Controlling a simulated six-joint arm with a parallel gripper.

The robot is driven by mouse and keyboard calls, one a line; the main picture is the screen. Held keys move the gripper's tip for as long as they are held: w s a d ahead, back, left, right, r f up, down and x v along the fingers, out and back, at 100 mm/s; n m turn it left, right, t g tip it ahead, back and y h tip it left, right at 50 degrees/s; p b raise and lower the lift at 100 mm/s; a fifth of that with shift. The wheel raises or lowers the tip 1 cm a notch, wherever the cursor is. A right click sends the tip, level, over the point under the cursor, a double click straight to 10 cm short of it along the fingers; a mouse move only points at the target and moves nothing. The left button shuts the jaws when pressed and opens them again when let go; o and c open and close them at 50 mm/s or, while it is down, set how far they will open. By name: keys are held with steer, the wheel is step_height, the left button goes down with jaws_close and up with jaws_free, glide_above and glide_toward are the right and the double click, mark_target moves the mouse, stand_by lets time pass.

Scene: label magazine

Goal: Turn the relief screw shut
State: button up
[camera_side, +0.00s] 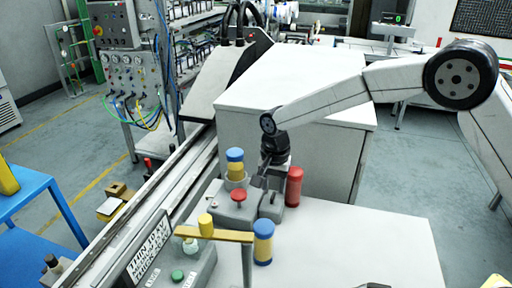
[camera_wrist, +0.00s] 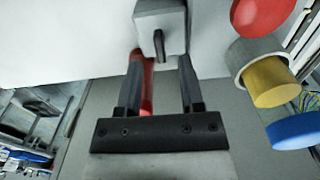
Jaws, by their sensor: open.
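A small grey block (camera_wrist: 172,16) with a short dark pin or lever (camera_wrist: 158,42) on its face lies just beyond my fingertips in the wrist view. The pin may be the relief screw; its setting cannot be told. My gripper (camera_wrist: 160,62) is open, its two black fingers apart with nothing clamped. A red cylinder (camera_wrist: 147,88) shows behind the gap, nearer the left finger. In the side view my gripper (camera_side: 264,178) points down over the grey machine body (camera_side: 226,211), between a blue and yellow cylinder (camera_side: 235,160) and the red cylinder (camera_side: 294,187).
A red mushroom knob (camera_side: 239,195) stands on the body, close to my gripper's left. A yellow arm (camera_side: 215,234) on a post and another blue and yellow cylinder (camera_side: 263,243) stand in front. A large white cabinet (camera_side: 300,95) rises behind. The white tabletop (camera_side: 370,245) at right is mostly clear.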

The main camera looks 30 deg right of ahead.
mark_target(274, 195)
steer(key=shift+r, duration=2.5)
steer(key=shift+s+d, duration=0.1)
steer(key=s+d+f+n+t, duration=0.1)
steer(key=s+d+n, duration=0.3)
steer(key=s+d, duration=0.3)
steer(key=s+d+f+n+t, duration=0.1)
steer(key=s+d+n, duration=0.4)
steer(key=s, duration=1)
steer(key=d+f, duration=0.1)
steer(key=d, duration=0.2)
steer(key=shift+s+d+f+t, duration=0.2)
steer(key=shift+d+t, duration=0.05)
steer(key=shift+t, duration=0.05)
